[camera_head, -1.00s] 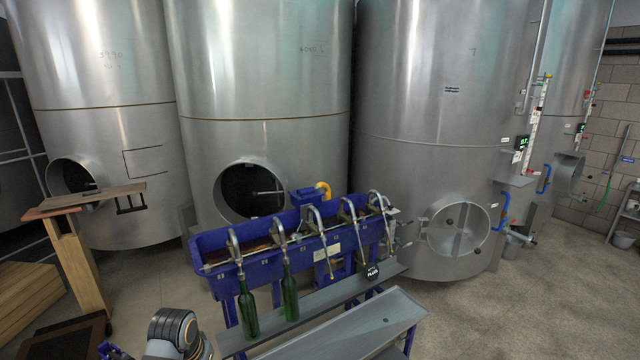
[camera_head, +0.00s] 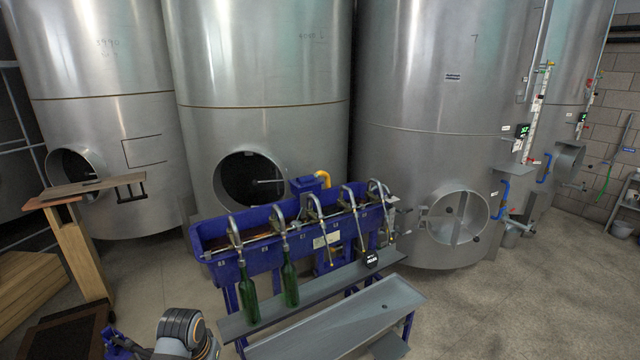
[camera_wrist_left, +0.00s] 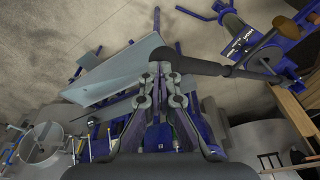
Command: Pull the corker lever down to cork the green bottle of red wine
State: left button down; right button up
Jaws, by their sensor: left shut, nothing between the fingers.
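Two green bottles, the left one (camera_head: 248,298) and the right one (camera_head: 290,284), stand upright under the spouts of the blue filler in the head view. I cannot tell whether either is the one for corking. In the left wrist view a blue device (camera_wrist_left: 240,30), which looks like the corker, is at the upper right with a wooden part. A dark bar (camera_wrist_left: 215,69), possibly its lever, runs from beside my fingertips toward it. My left gripper (camera_wrist_left: 160,68) is shut and empty; its contact with the bar is unclear. The head view shows only my left arm at the bottom.
The blue filler trough (camera_head: 300,229) has several curved spouts and a grey shelf (camera_head: 340,283) below. A grey bench (camera_head: 335,322) stands in front. A wooden stand (camera_head: 78,248) is at the left. Large steel tanks (camera_head: 265,75) line the back. Floor (camera_head: 520,300) is clear at the right.

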pick_arm(q)
jog(key=shift+f, duration=0.75)
jog(key=shift+s+d+f+b, duration=0.15)
jog(key=shift+f+b, duration=0.4)
jog(key=shift+f, duration=0.8)
jog(key=shift+d+f+b, duration=0.15)
jog(key=shift+f+b, duration=0.05)
jog(key=shift+f, duration=0.5)
jog(key=shift+d+f+b, duration=0.15)
jog(key=shift+f+b, duration=0.05)
jog(key=shift+f, duration=0.5)
jog(key=shift+s+d+f+b, duration=0.15)
jog(key=shift+f+b, duration=0.1)
jog(key=shift+f, duration=0.45)
jog(key=shift+d+f+b, duration=0.1)
jog(key=shift+f+b, duration=0.1)
jog(key=shift+f, duration=0.5)
